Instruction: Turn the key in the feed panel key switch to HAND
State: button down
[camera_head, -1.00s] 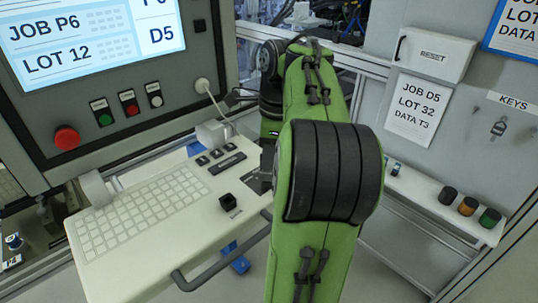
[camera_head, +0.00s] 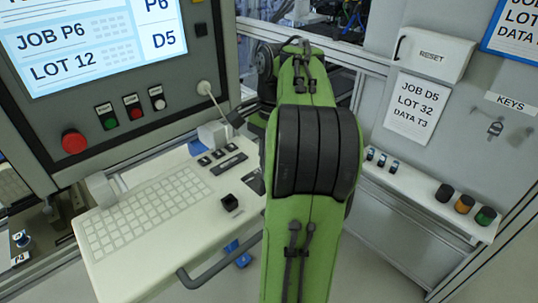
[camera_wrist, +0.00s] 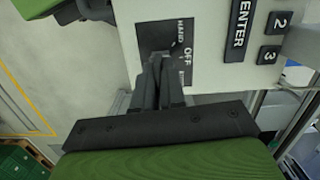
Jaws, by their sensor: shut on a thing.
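The key switch's dark label plate (camera_wrist: 174,36) shows in the wrist view, with HAND, OFF and a third, partly covered word. My gripper (camera_wrist: 160,62) is at this plate, its two dark fingers close together and shut on the key. The key itself is mostly hidden between the fingertips, and I cannot tell which word it points to. In the head view the dark plate (camera_head: 254,182) shows only in part at the right end of the white keyboard panel (camera_head: 180,245). My green arm covers the rest, and my gripper is hidden there.
ENTER (camera_wrist: 241,28) and number keys sit beside the plate in the wrist view. In the head view a red stop button (camera_head: 74,142) is at left, and a black handle bar (camera_head: 215,266) runs along the panel's front. A shelf (camera_head: 410,200) with colored knobs stands at right.

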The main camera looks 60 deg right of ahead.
jog(key=n, duration=0.2)
jog(key=shift+n, duration=0.3)
jog(key=n, duration=0.4)
jog(key=shift+w+f+n+g, duration=0.1)
jog(key=shift+w+n+g, duration=0.05)
jog(key=shift+n+g, duration=0.25)
jog(key=c, duration=1.6)
grip_release()
jog(key=shift+n, duration=0.6)
jog(key=shift+c, duration=0.2)
jog(key=o, duration=1)
jog(key=shift+r, duration=0.2)
jog(key=shift+r+p, duration=3.5)
jog(key=shift+p, duration=0.05)
jog(key=shift+f, duration=0.1)
